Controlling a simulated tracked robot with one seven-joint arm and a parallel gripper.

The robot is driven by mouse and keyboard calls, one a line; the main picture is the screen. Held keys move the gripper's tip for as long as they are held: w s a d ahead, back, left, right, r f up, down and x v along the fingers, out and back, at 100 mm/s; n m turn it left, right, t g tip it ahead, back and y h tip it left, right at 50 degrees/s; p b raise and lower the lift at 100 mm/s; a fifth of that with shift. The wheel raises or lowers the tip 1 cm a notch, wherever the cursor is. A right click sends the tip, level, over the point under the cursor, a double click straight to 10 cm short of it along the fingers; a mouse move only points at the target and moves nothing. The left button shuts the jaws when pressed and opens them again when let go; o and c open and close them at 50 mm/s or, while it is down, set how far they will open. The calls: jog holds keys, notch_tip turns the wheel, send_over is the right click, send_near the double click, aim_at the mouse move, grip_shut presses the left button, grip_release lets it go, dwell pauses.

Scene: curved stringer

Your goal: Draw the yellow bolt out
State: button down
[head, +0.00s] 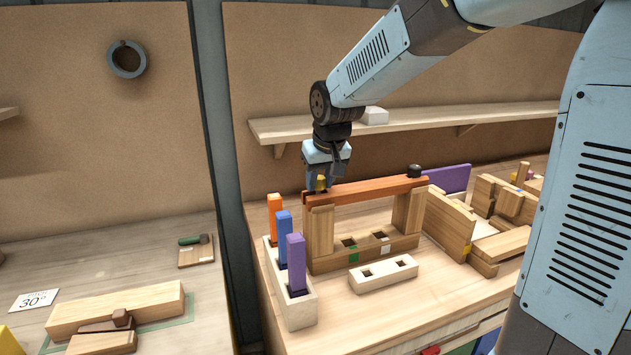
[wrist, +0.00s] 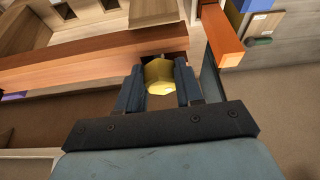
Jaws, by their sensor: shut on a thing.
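The yellow bolt (wrist: 160,76) is between the two dark fingers of my gripper (wrist: 159,84) in the wrist view, and the fingers are shut on it. It sits at the end of the orange-brown beam (head: 365,190), by a dark opening in the beam. How deep the bolt sits in the opening is hidden. In the head view my gripper (head: 320,184) points down at the left end of the beam, with a little of the yellow bolt (head: 321,184) showing. The beam lies across two wooden posts (head: 321,231). A black knob (head: 414,171) stands at its right end.
A pale rack (head: 301,310) with orange, blue and purple upright bars stands at the left front. A pale block with two holes (head: 383,274) lies in front of the frame. Wooden pieces (head: 448,225) and a purple panel (head: 449,179) stand at right.

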jog(key=shift+r, duration=0.1)
dwell(0.3)
notch_tip(320, 180, up, 11)
dwell(2.4)
jog(key=shift+r, duration=0.1)
